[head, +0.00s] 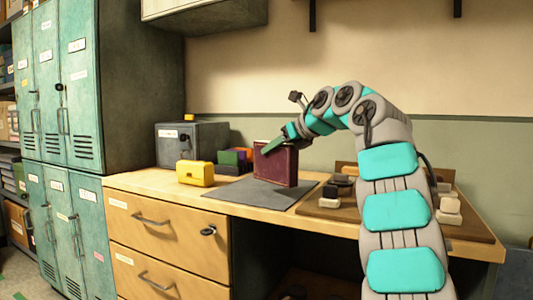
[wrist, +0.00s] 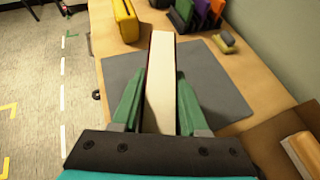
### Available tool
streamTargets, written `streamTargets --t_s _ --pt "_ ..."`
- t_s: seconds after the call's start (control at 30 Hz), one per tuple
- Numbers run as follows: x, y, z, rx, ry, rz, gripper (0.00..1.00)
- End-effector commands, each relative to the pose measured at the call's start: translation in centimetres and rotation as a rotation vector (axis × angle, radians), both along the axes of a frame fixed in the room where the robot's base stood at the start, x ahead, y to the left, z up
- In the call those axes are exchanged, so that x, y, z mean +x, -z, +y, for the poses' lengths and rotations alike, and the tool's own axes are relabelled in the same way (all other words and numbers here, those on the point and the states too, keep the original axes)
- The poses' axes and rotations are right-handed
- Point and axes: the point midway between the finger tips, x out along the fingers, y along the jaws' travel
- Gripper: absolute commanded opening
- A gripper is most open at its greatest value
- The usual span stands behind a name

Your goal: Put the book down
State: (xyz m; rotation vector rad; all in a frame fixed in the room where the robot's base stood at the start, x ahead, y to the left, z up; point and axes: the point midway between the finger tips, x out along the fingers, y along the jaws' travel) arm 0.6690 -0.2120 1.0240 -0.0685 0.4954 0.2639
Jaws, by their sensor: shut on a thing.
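A dark red book (head: 277,165) stands upright on or just above a grey mat (head: 237,193) on the desk; I cannot tell whether it touches. My gripper (head: 272,146) is shut on the book's upper part from above. In the wrist view the green fingers of my gripper (wrist: 160,110) press on both sides of the book (wrist: 160,85), whose pale page edge faces the camera. The grey mat (wrist: 222,88) spreads out below on both sides of the book. The book's lower edge is hidden in the wrist view.
A yellow box (head: 195,173) stands left of the mat, with a grey metal box (head: 190,142) and several coloured items (head: 234,160) behind. A brown board (head: 470,224) with several black and white blocks lies to the right. The mat's front left is clear.

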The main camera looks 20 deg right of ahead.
Motion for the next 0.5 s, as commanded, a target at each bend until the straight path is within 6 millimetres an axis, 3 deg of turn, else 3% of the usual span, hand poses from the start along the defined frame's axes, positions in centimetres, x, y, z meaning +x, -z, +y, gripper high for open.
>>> streamTargets --t_s 0.13,0.5 --pt "2.5 0.0 0.4 0.004 -0.004 0.003 0.0" --pt "4.4 0.8 0.5 0.001 0.0 0.0 0.0"
